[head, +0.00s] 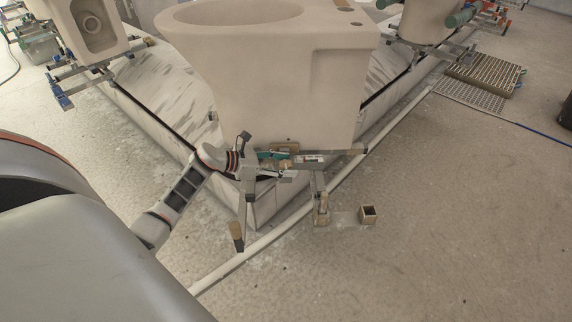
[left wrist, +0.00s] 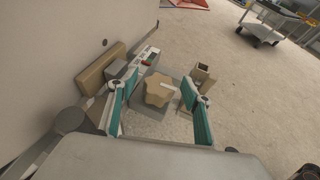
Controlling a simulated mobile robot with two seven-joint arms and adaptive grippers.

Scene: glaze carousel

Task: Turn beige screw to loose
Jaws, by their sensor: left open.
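The beige screw (left wrist: 158,90) is a star-shaped knob on a grey block (left wrist: 158,106) in the left wrist view. A light mark lies on the right part of its top. My left gripper (left wrist: 157,84) is open, with one teal-padded finger on each side of the knob. I see gaps between the knob and both pads; I cannot tell the exact height of the fingertips against it. In the head view my left gripper (head: 281,166) is at the front corner below the large beige ceramic piece (head: 285,85), and the knob is not clearly made out there. My right gripper is not in view.
The ceramic wall stands close beside the gripper. A tan block (left wrist: 99,72) sits left of the knob, and a small square tube end (head: 368,214) stands to the right. A pale rail (head: 270,238) runs along the carousel's edge. The floor at right is mostly clear.

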